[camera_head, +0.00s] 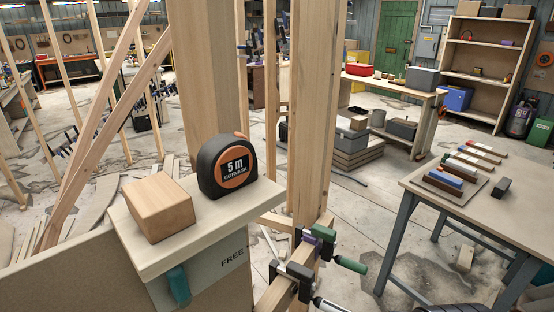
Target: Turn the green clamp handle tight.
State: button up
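A green clamp handle (350,264) sticks out to the right from a dark clamp at the lower middle, beside the upright timber. The clamp has a purple part (323,233) near its top and a small green piece at its upper end. A second dark clamp (294,271) sits just below and nearer, with a black and pale handle (328,305) cut off by the bottom edge. I cannot tell how tight either clamp is. My gripper is not in view.
A pale board (240,213) at left carries a wooden block (158,209) and a tape measure (224,166); a teal handle-like part (178,286) hangs below its front edge. Upright timbers (318,110) stand behind. A workbench (480,215) stands at right, with open floor between.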

aim_at(327, 235)
jog(key=l+u, duration=0.2)
jog(key=l, duration=0.65)
jog(key=i+j+u, duration=0.15)
jog(key=u, duration=0.35)
jog(key=i+j+u, duration=0.15)
jog(key=u, duration=0.3)
